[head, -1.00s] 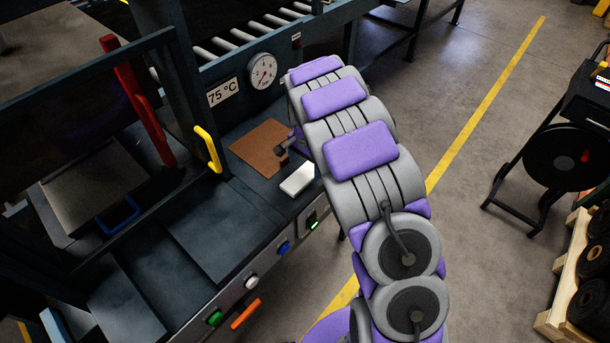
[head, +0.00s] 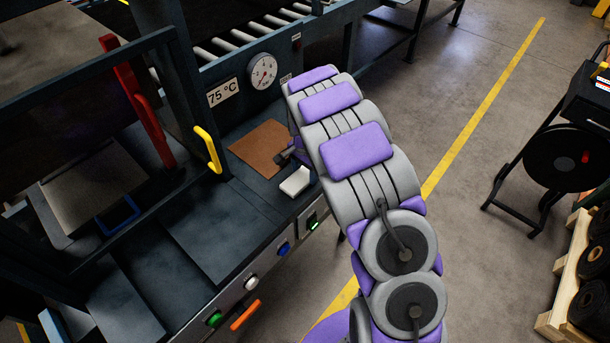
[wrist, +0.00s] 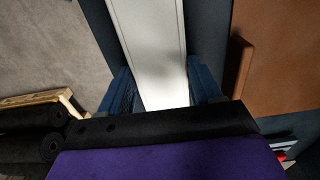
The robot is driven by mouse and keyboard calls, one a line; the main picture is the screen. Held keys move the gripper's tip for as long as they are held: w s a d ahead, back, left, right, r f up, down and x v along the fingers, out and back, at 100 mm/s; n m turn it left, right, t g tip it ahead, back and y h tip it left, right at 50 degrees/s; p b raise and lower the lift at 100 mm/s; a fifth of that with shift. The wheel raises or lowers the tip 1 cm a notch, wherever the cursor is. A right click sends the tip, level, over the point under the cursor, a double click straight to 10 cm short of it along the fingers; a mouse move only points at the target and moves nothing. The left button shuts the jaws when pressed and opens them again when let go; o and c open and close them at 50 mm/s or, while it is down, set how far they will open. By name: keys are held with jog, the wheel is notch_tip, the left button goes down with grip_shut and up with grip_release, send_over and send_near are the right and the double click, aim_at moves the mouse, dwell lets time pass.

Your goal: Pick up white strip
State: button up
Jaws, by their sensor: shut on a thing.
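The white strip (head: 295,181) shows in the head view at the front edge of the dark bench, just left of my arm. In the wrist view the white strip (wrist: 151,45) runs from the top edge down between the blue fingers of my gripper (wrist: 163,90). The fingers are shut on its two long sides. In the head view my gripper (head: 288,154) is mostly hidden by my arm. I cannot tell whether the strip touches the bench.
A brown sheet (head: 260,147) lies on the bench beside the strip. A yellow handle (head: 209,149) and a red lever (head: 140,100) stand to the left. A pressure gauge (head: 263,71) is behind. Buttons (head: 283,249) line the front panel.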

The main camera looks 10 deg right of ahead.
aim_at(305, 174)
jog(key=shift+c, duration=1.4)
jog(key=shift+r, duration=0.15)
jog(key=shift+r, duration=1.55)
jog(key=shift+s+r, duration=0.15)
jog(key=shift+s, duration=0.1)
jog(key=s+r+p, duration=0.1)
jog(key=s, duration=1.4)
jog(key=shift+s+a+r, duration=0.15)
jog(key=shift+s+a, duration=0.1)
jog(key=shift+a, duration=0.1)
